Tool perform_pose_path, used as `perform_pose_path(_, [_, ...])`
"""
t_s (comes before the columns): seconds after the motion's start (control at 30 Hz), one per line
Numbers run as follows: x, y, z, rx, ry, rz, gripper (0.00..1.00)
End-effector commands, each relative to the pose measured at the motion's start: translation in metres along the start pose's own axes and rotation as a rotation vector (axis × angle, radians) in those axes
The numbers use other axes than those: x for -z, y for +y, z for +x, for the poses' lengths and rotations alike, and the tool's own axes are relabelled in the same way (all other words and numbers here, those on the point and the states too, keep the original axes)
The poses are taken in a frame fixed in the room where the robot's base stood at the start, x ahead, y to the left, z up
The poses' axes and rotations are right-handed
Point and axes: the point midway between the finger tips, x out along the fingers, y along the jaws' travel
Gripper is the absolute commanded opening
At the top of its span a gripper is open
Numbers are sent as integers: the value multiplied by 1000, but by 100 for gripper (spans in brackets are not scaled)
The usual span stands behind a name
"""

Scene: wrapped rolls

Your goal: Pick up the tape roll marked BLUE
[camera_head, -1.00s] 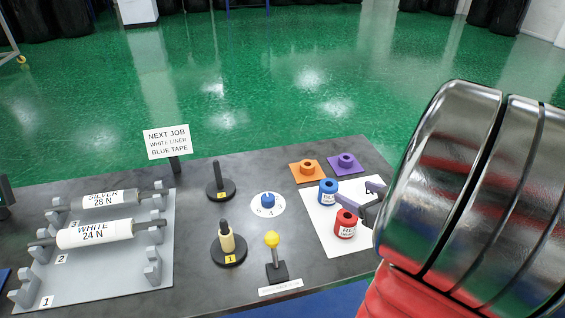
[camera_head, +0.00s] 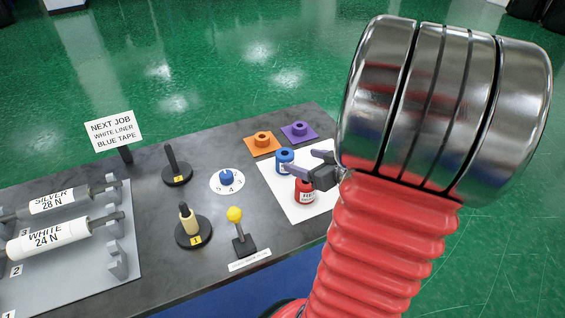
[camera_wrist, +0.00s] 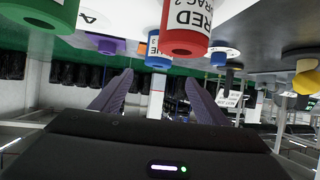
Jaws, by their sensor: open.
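The blue tape roll (camera_head: 285,163) stands upright on the white sheet (camera_head: 292,208). Its label is partly covered in the head view. The red tape roll (camera_head: 305,193) stands on the sheet just in front of it. My gripper (camera_head: 305,165) is open and empty, with its fingers pointing left near the two rolls and overlapping them in the picture. The wrist view is upside down. There the blue roll (camera_wrist: 158,48) hangs beyond the open fingertips (camera_wrist: 160,78), roughly centred between them. The red roll (camera_wrist: 187,28) is nearer and slightly right.
A green roll (camera_wrist: 38,18) shows close at the left in the wrist view. Orange (camera_head: 263,142) and purple (camera_head: 299,131) pads with hubs lie behind the sheet. A yellow-knobbed lever (camera_head: 236,216), black posts, a numbered dial (camera_head: 226,181) and a roller rack (camera_head: 95,270) stand left.

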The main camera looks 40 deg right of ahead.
Motion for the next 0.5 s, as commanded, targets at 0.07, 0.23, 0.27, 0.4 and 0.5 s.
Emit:
perform_pose_path(0.07, [0,-1,11,4,-1,0,68])
perform_pose_path(0.23, [-1,-1,32,4,-1,1,68])
perform_pose_path(0.27, [-1,-1,35,3,-1,0,68])
perform_pose_path(0.4, [0,0,43,1,-1,0,68])
perform_pose_path(0.5, [0,0,44,0,-1,0,68])
